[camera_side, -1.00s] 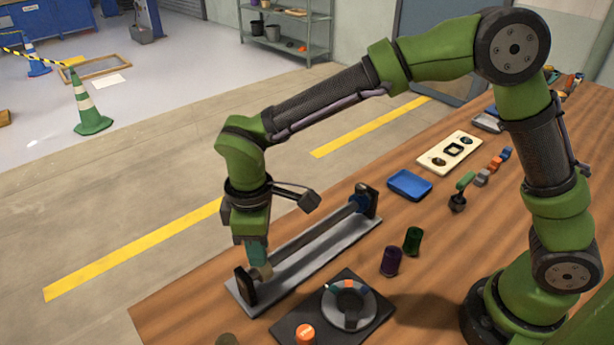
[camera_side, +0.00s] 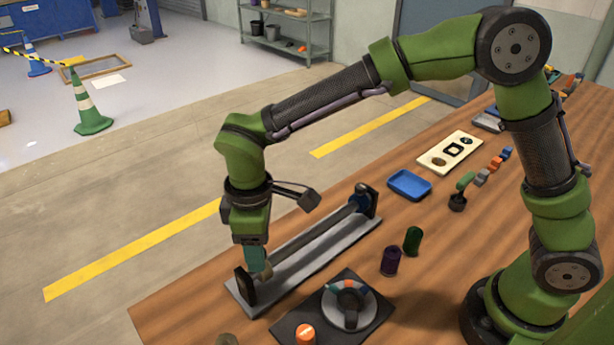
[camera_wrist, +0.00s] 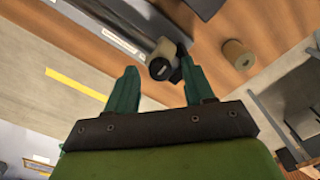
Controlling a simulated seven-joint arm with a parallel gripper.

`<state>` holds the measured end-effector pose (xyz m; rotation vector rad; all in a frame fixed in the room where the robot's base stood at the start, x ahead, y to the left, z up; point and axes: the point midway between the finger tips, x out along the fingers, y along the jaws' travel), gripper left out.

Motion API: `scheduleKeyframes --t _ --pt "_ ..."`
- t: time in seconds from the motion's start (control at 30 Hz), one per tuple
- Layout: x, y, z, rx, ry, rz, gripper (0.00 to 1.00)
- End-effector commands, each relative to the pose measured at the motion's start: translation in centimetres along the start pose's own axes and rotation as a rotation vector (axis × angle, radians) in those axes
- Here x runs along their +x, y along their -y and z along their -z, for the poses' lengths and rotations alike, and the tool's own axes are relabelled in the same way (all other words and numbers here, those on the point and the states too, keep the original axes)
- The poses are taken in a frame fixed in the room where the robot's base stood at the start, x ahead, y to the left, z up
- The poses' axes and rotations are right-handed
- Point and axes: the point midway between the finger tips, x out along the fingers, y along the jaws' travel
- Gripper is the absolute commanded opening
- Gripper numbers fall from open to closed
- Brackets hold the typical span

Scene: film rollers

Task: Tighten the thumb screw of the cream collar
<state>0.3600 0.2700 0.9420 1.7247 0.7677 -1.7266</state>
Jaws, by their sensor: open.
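The cream collar (camera_side: 266,272) sits on the grey shaft (camera_side: 310,235) near its near-left end post, partly hidden by my fingers in the side view. In the wrist view the cream collar (camera_wrist: 166,47) shows beyond my fingertips, with the dark thumb screw (camera_wrist: 160,69) facing the camera, a pale mark on its head. My gripper (camera_side: 255,268) points down over the collar. In the wrist view my gripper (camera_wrist: 158,72) is open, with one teal finger on each side of the screw. I cannot tell whether either finger touches it.
A round dial fixture (camera_side: 347,318), an orange cap (camera_side: 306,334), purple (camera_side: 391,262) and green (camera_side: 412,240) spools and a blue tray (camera_side: 409,186) stand nearby.

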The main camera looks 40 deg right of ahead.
Motion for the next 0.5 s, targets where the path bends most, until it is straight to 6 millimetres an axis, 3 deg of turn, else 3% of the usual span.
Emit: scheduleKeyframes --t 0.17,0.5 --pt "-2.6 0.0 0.1 0.001 -0.006 -0.002 0.53" --pt "-10.9 0.0 0.1 -0.001 -0.007 -0.002 0.53"
